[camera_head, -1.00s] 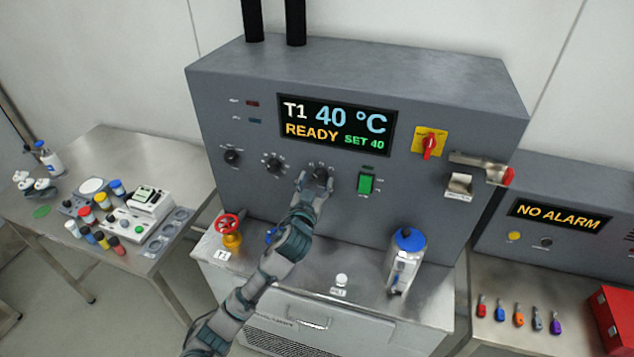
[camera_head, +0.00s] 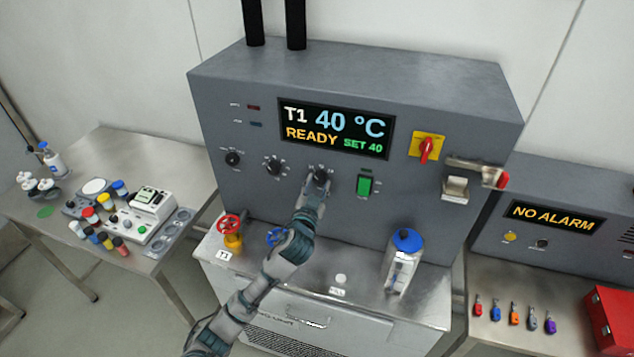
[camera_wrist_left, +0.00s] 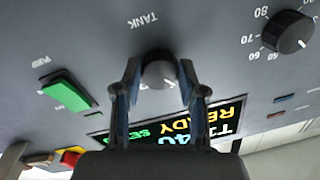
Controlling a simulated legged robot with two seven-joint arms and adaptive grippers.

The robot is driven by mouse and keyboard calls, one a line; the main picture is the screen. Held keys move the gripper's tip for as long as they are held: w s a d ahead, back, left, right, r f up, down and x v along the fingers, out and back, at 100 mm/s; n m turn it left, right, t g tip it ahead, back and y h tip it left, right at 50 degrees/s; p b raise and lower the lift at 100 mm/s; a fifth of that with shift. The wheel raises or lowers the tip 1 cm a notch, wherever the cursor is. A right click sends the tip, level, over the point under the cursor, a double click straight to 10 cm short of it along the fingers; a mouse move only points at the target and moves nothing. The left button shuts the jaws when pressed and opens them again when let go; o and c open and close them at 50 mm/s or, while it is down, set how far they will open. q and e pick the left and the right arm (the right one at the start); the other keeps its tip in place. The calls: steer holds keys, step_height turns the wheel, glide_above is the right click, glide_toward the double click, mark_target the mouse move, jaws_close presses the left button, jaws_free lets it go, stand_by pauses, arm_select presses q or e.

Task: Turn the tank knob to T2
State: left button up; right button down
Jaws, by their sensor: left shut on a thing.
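The tank knob (camera_head: 320,173) is a small black dial on the front of the grey panel, below the display. In the left wrist view, which is turned upside down, the knob (camera_wrist_left: 158,72) sits between my two fingers under the label TANK. My left gripper (camera_head: 318,182) is shut on the knob, one finger on each side. The fingers hide part of the dial marks, so I cannot read exactly where its pointer stands. The display (camera_head: 336,128) reads T1, 40 °C, READY, SET 40. My right gripper is not in view.
Two other black knobs (camera_head: 274,166) are left of the tank knob, and a green switch (camera_head: 364,186) is close on its right. Below stand a red valve wheel (camera_head: 230,224), a partly hidden blue one (camera_head: 276,237) and a blue-lidded bottle (camera_head: 405,262).

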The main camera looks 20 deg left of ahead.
arm_select(q)
steer(key=shift+r+m+p, duration=0.45)
steer(key=shift+m+p, duration=0.2)
steer(key=shift+m, duration=0.35)
steer(key=shift+a+m+p, duration=0.1)
steer(key=shift+m+p, duration=0.5)
steer(key=shift+m, duration=0.2)
steer(key=shift+f+m+t+p, duration=0.15)
steer(key=shift+m+t+p, duration=0.15)
steer(key=shift+m+p, duration=1.2)
steer(key=shift+m+b, duration=0.35)
steer(key=shift+m, duration=0.15)
steer(key=o, duration=0.9)
steer(key=shift+f, duration=0.1)
steer(key=shift+o, duration=1.2)
steer(key=shift+w+f, duration=0.1)
steer(key=shift+d, duration=0.2)
